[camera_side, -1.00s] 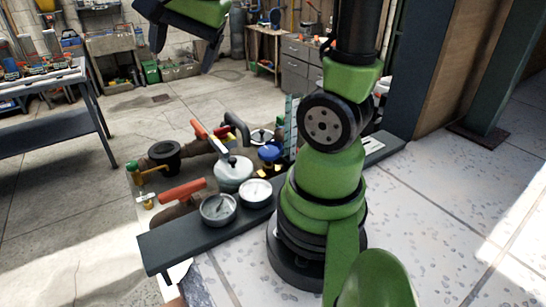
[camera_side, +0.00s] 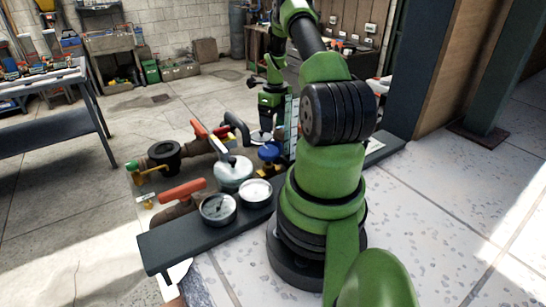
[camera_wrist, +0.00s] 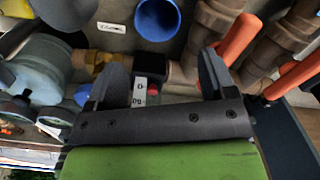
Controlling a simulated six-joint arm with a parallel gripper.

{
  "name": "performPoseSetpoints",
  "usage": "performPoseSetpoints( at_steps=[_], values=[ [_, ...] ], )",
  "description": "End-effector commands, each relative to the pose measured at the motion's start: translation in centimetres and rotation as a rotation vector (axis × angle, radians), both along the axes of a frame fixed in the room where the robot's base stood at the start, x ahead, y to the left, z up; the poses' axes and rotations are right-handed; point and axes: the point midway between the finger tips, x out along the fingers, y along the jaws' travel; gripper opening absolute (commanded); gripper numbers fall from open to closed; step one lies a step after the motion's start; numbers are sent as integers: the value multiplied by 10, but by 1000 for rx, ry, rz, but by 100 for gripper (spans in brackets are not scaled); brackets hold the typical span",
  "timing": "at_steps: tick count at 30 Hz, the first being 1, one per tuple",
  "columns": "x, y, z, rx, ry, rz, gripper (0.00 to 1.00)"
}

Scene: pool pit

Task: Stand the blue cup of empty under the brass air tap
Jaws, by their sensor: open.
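In the wrist view a blue cup (camera_wrist: 157,20) shows its round open mouth at the top edge, beyond my fingertips and apart from them. My gripper (camera_wrist: 163,75) is open, with nothing between its two dark fingers. In the side view my gripper (camera_side: 270,104) hangs behind the pipework, partly hidden by my arm. A blue round thing (camera_side: 269,152) sits below it; I cannot tell whether it is the cup. A brass-coloured fitting (camera_wrist: 98,60) lies left of the fingers.
Two round gauges (camera_side: 218,209) stand on a dark rail (camera_side: 180,247). Red-orange valve handles (camera_side: 182,191) and a grey domed vessel (camera_side: 232,174) crowd the pit. Orange handles (camera_wrist: 238,38) and brown pipes are right of the cup.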

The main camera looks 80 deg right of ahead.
Motion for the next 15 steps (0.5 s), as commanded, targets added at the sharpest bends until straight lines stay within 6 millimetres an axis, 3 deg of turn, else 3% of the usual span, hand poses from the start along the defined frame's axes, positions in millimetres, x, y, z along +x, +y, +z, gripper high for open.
performPoseSetpoints(
  at_steps=[3, 11, 15],
  values=[
    [0, 1, -20, 4, 2, 1, 77],
    [2, 0, -43, 2, -1, 3, 77],
    [6, 0, -65, 2, 0, 4, 77]
  ],
)
